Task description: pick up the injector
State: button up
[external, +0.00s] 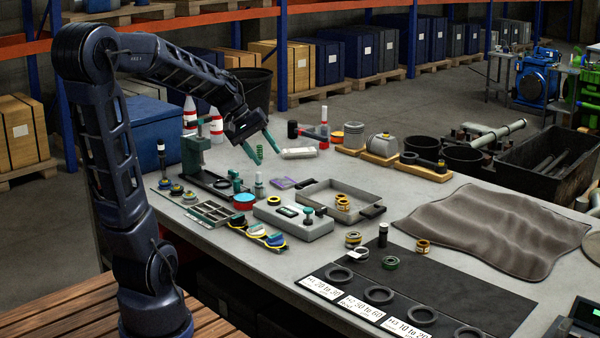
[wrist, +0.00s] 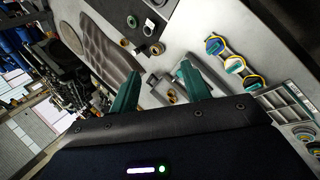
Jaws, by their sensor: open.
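No part can be singled out with certainty as the injector. A slim upright part with a dark top (external: 161,152) stands at the table's left end. A short black cylinder (external: 383,234) stands at the back edge of the black mat. My gripper (external: 261,150) is open and empty, above the far middle of the table. In the wrist view its green fingers (wrist: 160,73) are spread apart, with nothing between them held.
A grey metal tray (external: 318,190) holds brass-coloured rings. A grey block (external: 290,228) and a slotted rack (external: 213,213) stand in front. The black mat (external: 450,285) carries rings and labels. A brown cloth (external: 480,225) lies right. A green press (external: 194,150) stands left.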

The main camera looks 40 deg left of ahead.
jog(key=w+a+f+n+t+h, duration=0.1)
jog(key=w+a+f+n+t, duration=0.15)
jog(key=w+a+n, duration=0.6)
jog(key=w+a+f+n+t+h, duration=0.1)
jog(key=w+a+n+t, duration=0.3)
jog(key=w+a, duration=0.85)
jog(key=s+a+f+n+t+y, duration=0.1)
jog(key=a+f+n+t+y, duration=0.15)
jog(key=a, duration=0.75)
jog(key=s+a+f+n+t+y, duration=0.1)
jog(key=s+a+f+n+t, duration=0.15)
jog(key=a, duration=0.75)
jog(key=n+y, duration=1.2)
jog(key=n, duration=0.4)
send_near(160, 150)
jog(key=shift+m, duration=0.25)
jog(key=x, duration=0.6)
jog(key=shift+a+r, duration=0.15)
jog(key=shift+a, duration=0.15)
jog(key=shift+x, duration=2.65)
jog(key=shift+w+d, duration=0.1)
jog(key=shift+d, duration=0.1)
